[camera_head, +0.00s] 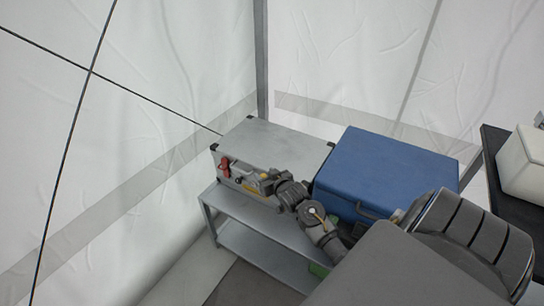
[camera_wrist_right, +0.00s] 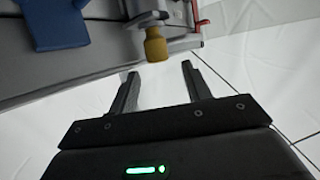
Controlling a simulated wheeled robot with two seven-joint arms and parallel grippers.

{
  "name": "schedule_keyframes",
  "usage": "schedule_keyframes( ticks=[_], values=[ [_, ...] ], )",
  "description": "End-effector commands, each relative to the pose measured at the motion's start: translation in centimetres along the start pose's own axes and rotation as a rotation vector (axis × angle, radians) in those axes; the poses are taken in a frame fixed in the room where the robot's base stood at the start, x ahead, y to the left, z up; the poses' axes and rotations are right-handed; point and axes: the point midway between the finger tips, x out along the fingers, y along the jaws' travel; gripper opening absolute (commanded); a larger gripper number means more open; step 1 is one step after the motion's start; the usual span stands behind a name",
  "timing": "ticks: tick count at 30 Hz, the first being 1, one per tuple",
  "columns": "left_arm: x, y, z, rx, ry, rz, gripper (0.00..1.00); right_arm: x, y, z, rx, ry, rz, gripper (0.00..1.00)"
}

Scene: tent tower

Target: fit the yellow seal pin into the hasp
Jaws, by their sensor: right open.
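The yellow seal pin (camera_wrist_right: 156,46) shows in the right wrist view as a thick yellow knob just beyond my fingertips. Its upper end meets a pale metal fitting (camera_wrist_right: 150,20) on the case front, probably the hasp; I cannot tell how deep it sits. In the head view, the grey metal case (camera_head: 275,140) has a red handle (camera_head: 225,167) and small yellow parts on its front. My right gripper (camera_head: 264,184) is at that front. In the wrist view the right gripper (camera_wrist_right: 158,78) is open, with nothing between its fingers. My left gripper is not in view.
The case stands on a grey metal shelf unit (camera_head: 255,247). A large blue box (camera_head: 385,168) is close to its right, beside my right arm. A white container (camera_head: 525,160) stands on a dark surface at far right. White tent walls close off the left and back.

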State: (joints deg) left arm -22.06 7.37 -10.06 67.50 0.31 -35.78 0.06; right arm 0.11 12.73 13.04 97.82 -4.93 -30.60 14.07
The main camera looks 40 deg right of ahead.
Motion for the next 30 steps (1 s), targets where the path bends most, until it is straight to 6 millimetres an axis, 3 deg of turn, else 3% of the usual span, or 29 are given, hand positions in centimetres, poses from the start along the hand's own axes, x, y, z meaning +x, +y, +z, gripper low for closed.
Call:
schedule_keyframes(
  ticks=[6,13,18,30],
  values=[
    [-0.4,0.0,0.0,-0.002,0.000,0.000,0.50,-4.6,-0.2,-0.1,-0.001,0.003,-0.003,0.48],
    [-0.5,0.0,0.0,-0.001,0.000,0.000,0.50,-8.0,-0.2,-0.3,-0.001,0.008,-0.003,0.48],
    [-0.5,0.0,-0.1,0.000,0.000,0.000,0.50,-8.9,-0.2,-0.3,-0.001,0.009,-0.002,0.48],
    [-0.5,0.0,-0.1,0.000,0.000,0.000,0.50,-8.9,-0.2,-0.4,-0.001,0.010,-0.003,0.48]
  ],
)
